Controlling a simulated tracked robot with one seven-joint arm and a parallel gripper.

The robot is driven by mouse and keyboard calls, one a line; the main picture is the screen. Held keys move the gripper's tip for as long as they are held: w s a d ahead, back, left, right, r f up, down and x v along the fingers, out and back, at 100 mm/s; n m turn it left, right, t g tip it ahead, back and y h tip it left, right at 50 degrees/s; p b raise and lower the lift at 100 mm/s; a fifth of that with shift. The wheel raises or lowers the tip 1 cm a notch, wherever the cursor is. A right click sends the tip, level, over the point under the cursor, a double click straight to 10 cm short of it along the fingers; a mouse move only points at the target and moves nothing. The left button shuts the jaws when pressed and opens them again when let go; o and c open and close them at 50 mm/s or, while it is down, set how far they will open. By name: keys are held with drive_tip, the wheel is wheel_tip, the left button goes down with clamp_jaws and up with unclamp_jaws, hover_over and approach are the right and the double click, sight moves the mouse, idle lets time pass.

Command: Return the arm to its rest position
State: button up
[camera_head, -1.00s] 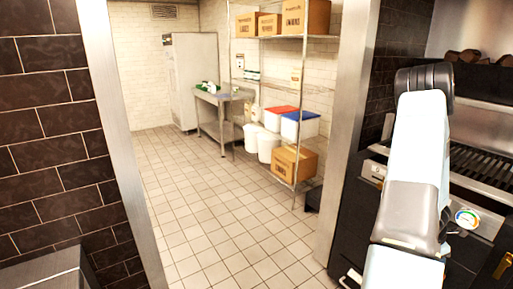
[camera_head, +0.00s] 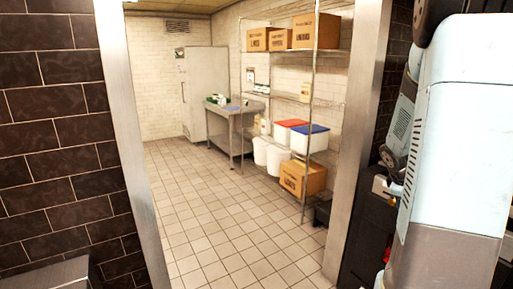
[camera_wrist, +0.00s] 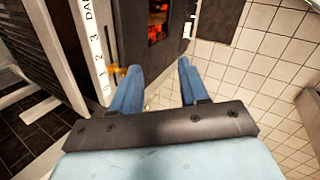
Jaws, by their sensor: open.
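My gripper (camera_wrist: 158,90) shows in the wrist view with its two blue fingers apart and nothing between them. It hangs above a tiled floor, close to a dark unit with a glowing orange opening (camera_wrist: 158,22). In the head view my pale blue arm fills the right side and is cut off by the frame edge. My gripper cannot be made out in the head view.
A doorway with a steel frame (camera_head: 357,130) opens onto a clear tiled floor (camera_head: 215,215). Beyond it are a wire shelf with cardboard boxes (camera_head: 303,178), a steel table (camera_head: 236,110) and a tall white cabinet (camera_head: 207,90). A dark brick wall (camera_head: 60,130) stands at left.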

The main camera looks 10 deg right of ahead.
drive_tip(key=s+a+r+m+t+y, duration=0.1)
drive_tip(key=s+a+r+m, duration=0.1)
drive_tip(key=a+r, duration=0.5)
drive_tip(key=s+a+r+m+t+y, duration=0.1)
drive_tip(key=s+a+r+m, duration=0.3)
drive_tip(key=a, duration=0.6)
drive_tip(key=s+a+r+y, duration=0.1)
drive_tip(key=s+a+r, duration=0.1)
drive_tip(key=a, duration=0.3)
drive_tip(key=s+a+r+t+y, duration=0.1)
drive_tip(key=s+a+r, duration=0.1)
drive_tip(key=s+a, duration=0.3)
drive_tip(key=s+a+r+m+y, duration=0.1)
drive_tip(key=s+a, duration=0.3)
drive_tip(key=a, duration=0.1)
drive_tip(key=shift+a+r+t, duration=0.3)
drive_tip(key=shift+a+r, duration=0.05)
drive_tip(key=shift+r, duration=0.05)
